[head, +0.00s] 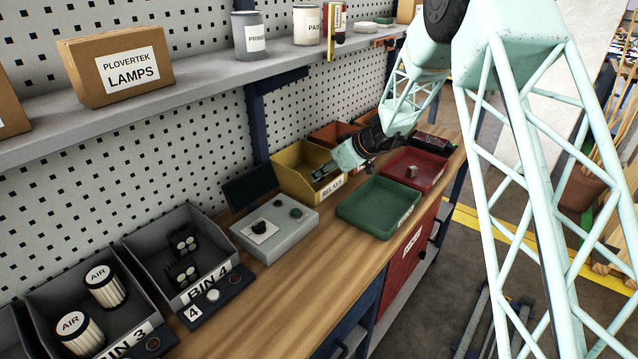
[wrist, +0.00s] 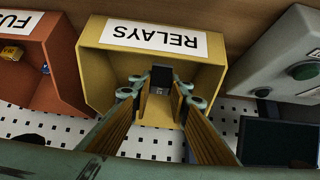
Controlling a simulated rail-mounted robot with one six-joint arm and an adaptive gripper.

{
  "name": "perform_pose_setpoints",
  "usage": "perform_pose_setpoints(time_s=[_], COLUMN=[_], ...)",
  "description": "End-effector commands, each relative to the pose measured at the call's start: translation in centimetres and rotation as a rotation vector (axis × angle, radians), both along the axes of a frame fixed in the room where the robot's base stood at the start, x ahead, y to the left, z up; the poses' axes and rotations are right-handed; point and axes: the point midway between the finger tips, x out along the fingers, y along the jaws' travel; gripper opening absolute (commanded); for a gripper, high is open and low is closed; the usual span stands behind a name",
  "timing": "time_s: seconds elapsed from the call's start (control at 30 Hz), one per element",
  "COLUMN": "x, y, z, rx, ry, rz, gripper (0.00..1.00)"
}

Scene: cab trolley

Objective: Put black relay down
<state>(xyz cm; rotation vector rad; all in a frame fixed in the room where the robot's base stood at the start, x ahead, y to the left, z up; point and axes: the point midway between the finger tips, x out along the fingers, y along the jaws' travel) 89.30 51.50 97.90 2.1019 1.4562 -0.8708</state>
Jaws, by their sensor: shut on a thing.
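The black relay (wrist: 161,76) is a small dark block between my fingertips in the wrist view. My gripper (wrist: 161,88) is shut on it. In the head view my gripper (head: 322,174) reaches from the right into the mouth of the yellow bin (head: 284,180) labelled RELAYS. The relay cannot be made out clearly there. The wrist view shows the yellow bin (wrist: 95,63) upside down, with the relay in front of its open interior. I cannot tell whether the relay touches the bin floor.
A grey control box (head: 270,236) stands left of the yellow bin. A green tray (head: 372,222) lies in front, and a red tray (head: 432,174) holding a small block is beyond it. An orange bin (wrist: 60,60) neighbours the yellow one. A shelf (head: 200,82) runs above.

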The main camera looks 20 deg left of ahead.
Motion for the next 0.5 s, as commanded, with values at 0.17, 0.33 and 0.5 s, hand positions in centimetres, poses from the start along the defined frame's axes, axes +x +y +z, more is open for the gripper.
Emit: perform_pose_setpoints(time_s=[0.17, 0.33, 0.5], x=[0.0, 0.0, 0.0], y=[0.0, 0.0, 0.0], z=[0.0, -0.7, -2.5], rx=[0.0, 0.0, -0.001], ry=[0.0, 0.002, 0.003], rz=[0.0, 0.0, -0.001], gripper=[0.07, 0.07, 0.07])
